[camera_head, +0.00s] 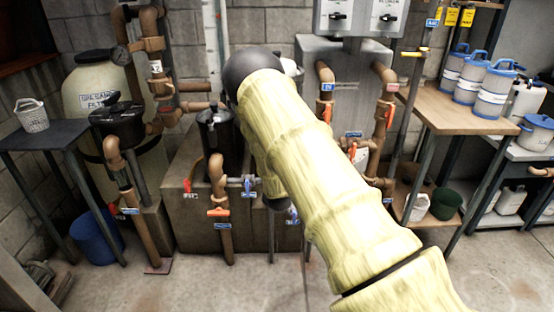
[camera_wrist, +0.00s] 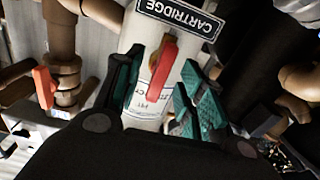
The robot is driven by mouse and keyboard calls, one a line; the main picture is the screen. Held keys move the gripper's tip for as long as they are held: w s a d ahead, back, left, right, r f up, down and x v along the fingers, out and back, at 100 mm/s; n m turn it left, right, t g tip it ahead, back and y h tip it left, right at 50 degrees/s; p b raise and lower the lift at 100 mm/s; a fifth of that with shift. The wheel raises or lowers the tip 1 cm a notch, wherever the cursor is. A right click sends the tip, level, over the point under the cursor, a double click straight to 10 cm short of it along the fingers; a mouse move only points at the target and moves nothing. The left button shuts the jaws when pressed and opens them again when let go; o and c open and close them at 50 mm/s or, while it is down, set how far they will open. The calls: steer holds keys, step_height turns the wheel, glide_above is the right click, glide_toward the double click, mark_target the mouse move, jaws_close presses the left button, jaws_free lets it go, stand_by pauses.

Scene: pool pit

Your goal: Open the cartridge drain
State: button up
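In the wrist view, a black sign reading CARTRIDGE (camera_wrist: 185,18) sits above a red lever handle (camera_wrist: 162,70) on a pale cylindrical body with a small printed tag (camera_wrist: 150,97). The handle lies roughly along that body. My gripper (camera_wrist: 163,92) is open, with its teal-padded fingers on either side of the red handle. The right pads look apart from the handle; I cannot tell whether the left finger touches the body. In the head view my arm covers the middle, and the gripper and this handle are hidden or cannot be made out.
Another red handle (camera_wrist: 45,88) sits on a brown pipe left of the gripper. In the head view, a black canister (camera_head: 215,130) and several valved pipes stand behind my arm.

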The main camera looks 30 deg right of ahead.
steer(key=p+v, duration=0.1)
steer(key=v, duration=0.6)
stand_by(0.5)
steer(key=shift+d, duration=0.1)
